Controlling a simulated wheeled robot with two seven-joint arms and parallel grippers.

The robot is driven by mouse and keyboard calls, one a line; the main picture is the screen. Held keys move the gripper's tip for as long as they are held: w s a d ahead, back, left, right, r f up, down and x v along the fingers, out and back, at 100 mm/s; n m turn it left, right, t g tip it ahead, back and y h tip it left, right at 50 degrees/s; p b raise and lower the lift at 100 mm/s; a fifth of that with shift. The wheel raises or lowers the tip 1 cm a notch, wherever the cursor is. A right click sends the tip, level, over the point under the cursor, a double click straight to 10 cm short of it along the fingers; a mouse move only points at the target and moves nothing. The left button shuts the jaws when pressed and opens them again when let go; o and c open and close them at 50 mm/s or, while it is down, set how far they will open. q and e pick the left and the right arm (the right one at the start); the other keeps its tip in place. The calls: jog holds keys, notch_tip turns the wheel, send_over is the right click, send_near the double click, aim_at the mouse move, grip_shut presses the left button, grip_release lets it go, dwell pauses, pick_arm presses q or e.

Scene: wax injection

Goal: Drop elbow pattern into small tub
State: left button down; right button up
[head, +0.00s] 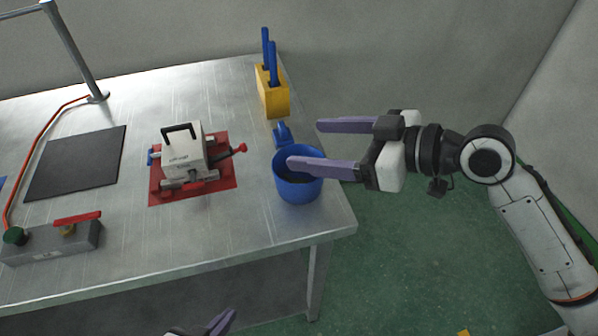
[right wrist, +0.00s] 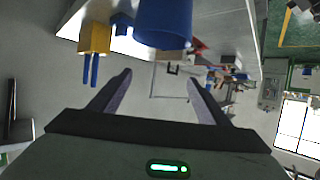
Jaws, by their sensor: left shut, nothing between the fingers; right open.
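The small blue tub (head: 298,190) stands upright near the table's right edge. It also shows in the right wrist view (right wrist: 163,22). My right gripper (head: 305,144) is open and empty, its fingers pointing left; the nearer finger overlaps the tub's rim in the head view. The gripper also shows in the right wrist view (right wrist: 160,76). A small blue piece (head: 282,133) sits just behind the tub; I cannot tell whether it is the elbow pattern. The tub's inside is mostly hidden. My left gripper (head: 222,321) is shut and empty at the bottom edge, only partly in view.
A yellow block (head: 273,98) with blue rods stands behind the tub. A white mold with a black handle (head: 182,154) sits on a red mat (head: 223,181). A black mat (head: 75,163) and a grey control box (head: 50,243) lie left. A metal post (head: 75,50) stands at the back.

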jog(key=b+v, duration=0.1)
jog(key=v, duration=0.8)
jog(key=shift+s+d, duration=0.15)
jog(key=shift+d, duration=0.05)
jog(key=shift+r, duration=0.1)
